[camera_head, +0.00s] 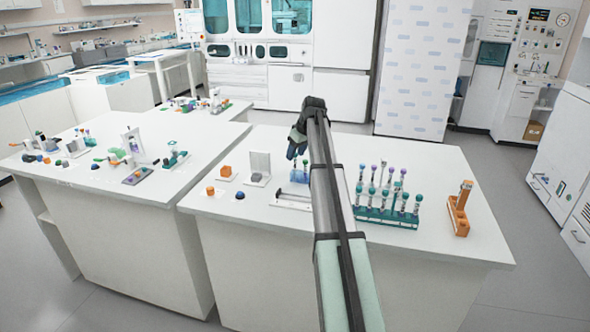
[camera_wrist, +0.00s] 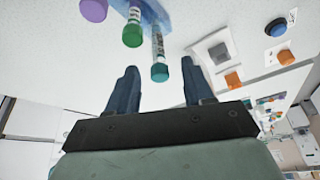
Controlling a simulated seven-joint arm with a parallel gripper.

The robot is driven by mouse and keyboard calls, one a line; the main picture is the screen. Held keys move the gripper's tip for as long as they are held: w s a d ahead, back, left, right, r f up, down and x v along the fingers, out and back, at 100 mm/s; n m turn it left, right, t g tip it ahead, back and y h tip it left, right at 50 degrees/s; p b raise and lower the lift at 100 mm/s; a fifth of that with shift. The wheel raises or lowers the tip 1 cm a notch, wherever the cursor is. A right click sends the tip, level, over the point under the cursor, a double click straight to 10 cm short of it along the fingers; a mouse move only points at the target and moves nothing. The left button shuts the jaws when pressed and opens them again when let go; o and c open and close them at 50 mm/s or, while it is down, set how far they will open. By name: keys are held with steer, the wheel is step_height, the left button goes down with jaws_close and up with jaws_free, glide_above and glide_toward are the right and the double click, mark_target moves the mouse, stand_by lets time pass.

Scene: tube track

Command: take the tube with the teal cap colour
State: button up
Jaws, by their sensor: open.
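A tube with a teal cap (camera_wrist: 159,72) stands out from a blue rack (camera_wrist: 153,12) in the wrist view. Next to it are a green-capped tube (camera_wrist: 132,36) and a purple-capped tube (camera_wrist: 93,10). My gripper (camera_wrist: 158,68) is open and empty. In the picture the teal cap lies between its two fingers, nearer the right one's tip level; whether it is at their depth I cannot tell. In the head view my gripper (camera_head: 296,153) is above the blue rack (camera_head: 296,187), which my arm partly hides.
A teal rack (camera_head: 385,217) with several purple- and teal-capped tubes stands right of my arm. An orange rack (camera_head: 458,216) holds a tube farther right. Left are an orange block (camera_head: 226,171) and a white stand (camera_head: 260,166). The right table front is clear.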

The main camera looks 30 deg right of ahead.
mark_target(295, 168)
steer(key=shift+x, duration=1.9)
steer(key=c, duration=0.9)
